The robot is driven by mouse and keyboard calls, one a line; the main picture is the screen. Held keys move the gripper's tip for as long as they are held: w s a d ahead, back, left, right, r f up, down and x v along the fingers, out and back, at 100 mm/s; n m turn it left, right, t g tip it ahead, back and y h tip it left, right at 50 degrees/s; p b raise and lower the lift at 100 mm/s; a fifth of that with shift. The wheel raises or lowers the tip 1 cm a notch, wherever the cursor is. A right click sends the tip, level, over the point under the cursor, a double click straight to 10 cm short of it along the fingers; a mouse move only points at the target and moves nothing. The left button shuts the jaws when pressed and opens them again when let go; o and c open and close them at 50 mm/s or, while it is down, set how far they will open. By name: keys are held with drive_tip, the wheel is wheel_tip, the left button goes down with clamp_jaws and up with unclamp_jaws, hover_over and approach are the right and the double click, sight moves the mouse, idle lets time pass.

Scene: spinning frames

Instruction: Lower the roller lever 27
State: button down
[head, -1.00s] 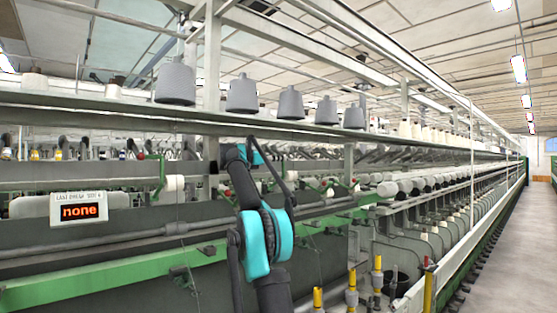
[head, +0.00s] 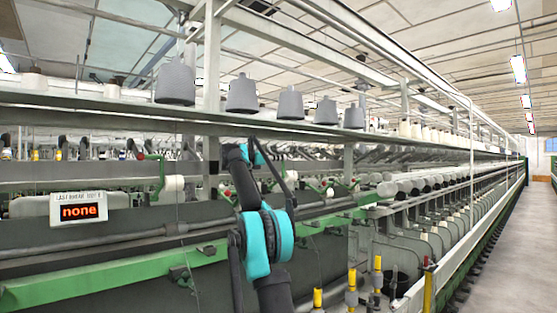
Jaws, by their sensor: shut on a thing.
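My dark arm with teal joints (head: 268,243) rises in front of the spinning frame in the head view. Its upper links bend over at a teal elbow (head: 257,153) and run toward the machine. I cannot make out my gripper or what its jaws hold. A green lever with a red end (head: 158,172) stands at the left of the rail, beside a white roller (head: 174,183). Another green lever (head: 322,187) is right of my arm. No lever number is readable, so I cannot tell which one is 27.
A white display box (head: 78,209) at the left reads "none" in orange. Grey cones (head: 242,95) stand on the shelf above. A green rail (head: 110,281) crosses behind my arm. Yellow-topped posts (head: 352,281) stand at lower right. The aisle floor (head: 510,260) at right is clear.

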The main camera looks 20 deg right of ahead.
sight(287, 173)
drive_tip(key=shift+s+d+f+m, duration=0.3)
drive_tip(key=shift+s+f+m, duration=0.65)
drive_tip(key=shift+f, duration=0.1)
drive_tip(key=shift+s+d+f+m, duration=0.3)
drive_tip(key=shift+s+f+m, duration=0.5)
drive_tip(key=shift+f+m, duration=0.25)
drive_tip(key=shift+s+d+f+m, duration=0.3)
drive_tip(key=shift+s+f+m, duration=0.6)
drive_tip(key=shift+f, duration=0.2)
drive_tip(key=c, duration=1.6)
unclamp_jaws()
drive_tip(key=shift+o, duration=0.2)
